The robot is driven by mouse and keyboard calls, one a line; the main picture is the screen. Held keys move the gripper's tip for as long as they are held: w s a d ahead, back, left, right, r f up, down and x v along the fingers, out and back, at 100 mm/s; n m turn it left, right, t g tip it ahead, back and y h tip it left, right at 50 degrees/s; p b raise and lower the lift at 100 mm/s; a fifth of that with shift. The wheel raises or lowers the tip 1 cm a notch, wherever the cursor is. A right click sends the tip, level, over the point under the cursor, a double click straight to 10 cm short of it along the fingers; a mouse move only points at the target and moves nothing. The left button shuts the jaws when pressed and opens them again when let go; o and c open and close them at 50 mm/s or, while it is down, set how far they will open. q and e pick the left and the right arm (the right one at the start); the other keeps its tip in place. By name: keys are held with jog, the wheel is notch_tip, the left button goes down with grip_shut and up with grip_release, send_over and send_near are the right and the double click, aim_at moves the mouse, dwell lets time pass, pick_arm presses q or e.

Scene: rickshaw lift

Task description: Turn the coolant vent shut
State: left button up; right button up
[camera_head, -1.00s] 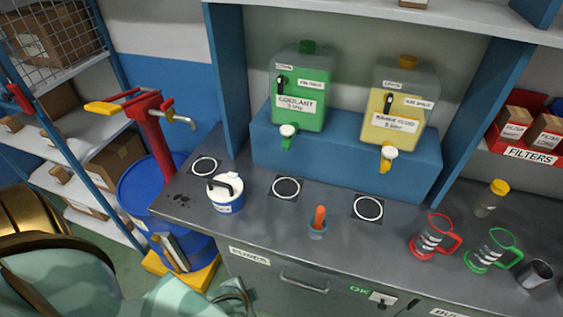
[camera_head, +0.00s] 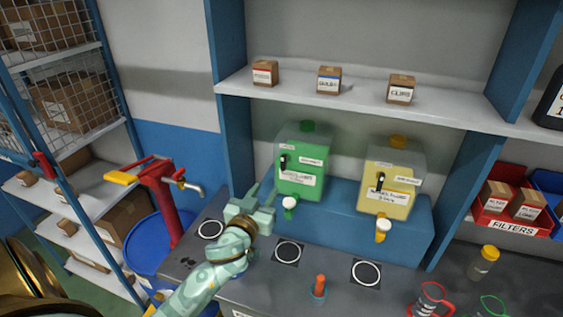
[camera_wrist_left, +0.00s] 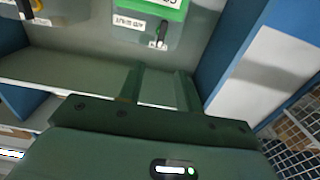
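The coolant tank (camera_head: 303,185) is a green-filled container with a green cap, standing on the blue shelf block. Its vent (camera_head: 283,161) is a small black lever on the upper left of its front, standing roughly upright. The lever also shows at the top of the left wrist view (camera_wrist_left: 161,34), beside a white label. My left gripper (camera_head: 262,191) is in front and to the left of the tank, below the vent and apart from it. In the left wrist view its two fingers (camera_wrist_left: 160,84) are spread with nothing between them. My right gripper is out of view.
A yellow brake fluid tank (camera_head: 394,182) stands to the right on the same blue block (camera_head: 340,225). A shelf (camera_head: 440,112) with small boxes runs above both tanks. A blue upright (camera_head: 228,100) is close on the left. A red pump (camera_head: 160,200) stands further left.

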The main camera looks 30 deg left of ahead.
aim_at(282, 161)
pick_arm(q)
jog(key=x, duration=1.4)
jog(key=shift+w+a+f, duration=0.15)
jog(key=shift+w+a, duration=0.05)
grip_shut()
